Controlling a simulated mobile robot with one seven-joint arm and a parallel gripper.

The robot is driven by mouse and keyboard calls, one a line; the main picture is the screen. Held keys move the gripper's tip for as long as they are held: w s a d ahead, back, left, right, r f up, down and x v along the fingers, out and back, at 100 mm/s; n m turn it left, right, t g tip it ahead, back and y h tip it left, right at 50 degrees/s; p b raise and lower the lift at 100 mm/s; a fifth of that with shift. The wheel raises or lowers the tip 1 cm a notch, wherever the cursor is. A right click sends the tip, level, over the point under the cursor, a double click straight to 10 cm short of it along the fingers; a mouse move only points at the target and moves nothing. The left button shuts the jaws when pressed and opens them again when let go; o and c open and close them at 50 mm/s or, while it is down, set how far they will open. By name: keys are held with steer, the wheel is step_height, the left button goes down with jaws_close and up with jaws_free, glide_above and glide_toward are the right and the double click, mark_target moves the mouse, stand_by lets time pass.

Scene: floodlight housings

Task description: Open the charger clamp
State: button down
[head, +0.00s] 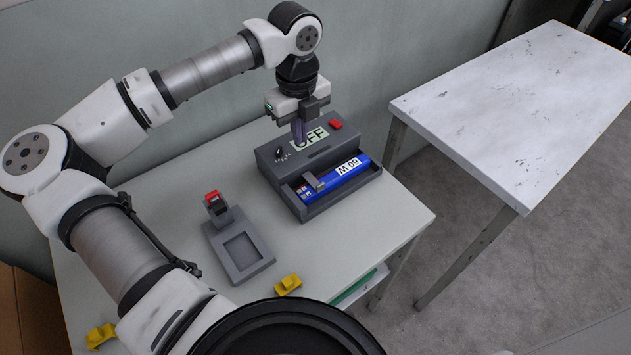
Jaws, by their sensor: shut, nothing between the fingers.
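The charger (268,158) is a dark grey box on the light table. Its top carries a label reading "OFF", a red button (336,124) and a small dark knob or switch (279,151). A blue battery marked "60 W" (330,184) lies in the charger's front tray. A small grey clamp-like piece (314,181) lies across the battery's left part; whether it is latched I cannot tell. My gripper (299,143) points down over the charger's top, shut and empty, partly covering the label. Whether its tips touch the top I cannot tell.
A grey fixture (259,262) with a square recess and a red-topped upright (214,203) stands left of the charger. Yellow pieces lie at the table's front (288,286) and at the lower left (101,337). A white-topped table (520,105) stands apart to the right.

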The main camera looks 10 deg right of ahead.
step_height(320, 180, up, 7)
steer(key=p, duration=0.3)
stand_by(0.6)
stand_by(0.5)
